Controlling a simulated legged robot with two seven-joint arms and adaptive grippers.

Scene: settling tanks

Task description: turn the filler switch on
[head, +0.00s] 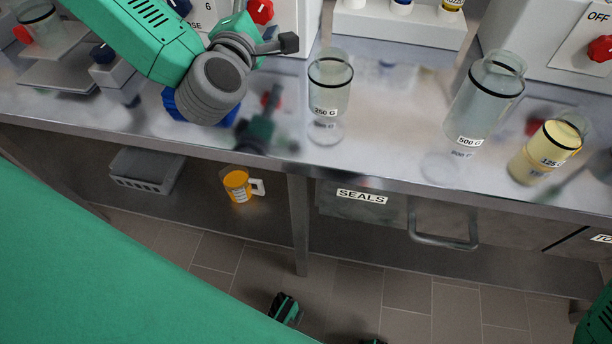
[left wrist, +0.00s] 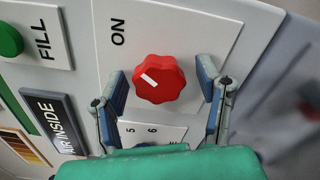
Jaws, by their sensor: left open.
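The red filler switch knob (left wrist: 158,78) is on a pale panel in the left wrist view, with a white pointer mark and an "ON" label (left wrist: 118,32) above and left of it. The mark slants toward the picture's upper left, and I cannot tell its exact setting. A red knob (head: 259,11) also shows at the top of the head view. My left gripper (left wrist: 163,84) is open, with one finger on each side of the knob and visible gaps. It also shows in the head view (head: 263,32).
A green button (left wrist: 8,38) marked "FILL" is left of the knob, and a partly hidden dial plate (left wrist: 150,132) is below it. Glass jars (head: 330,82) (head: 485,98) (head: 547,150) stand on the metal bench. Another red knob (head: 600,48) by "OFF" is at right.

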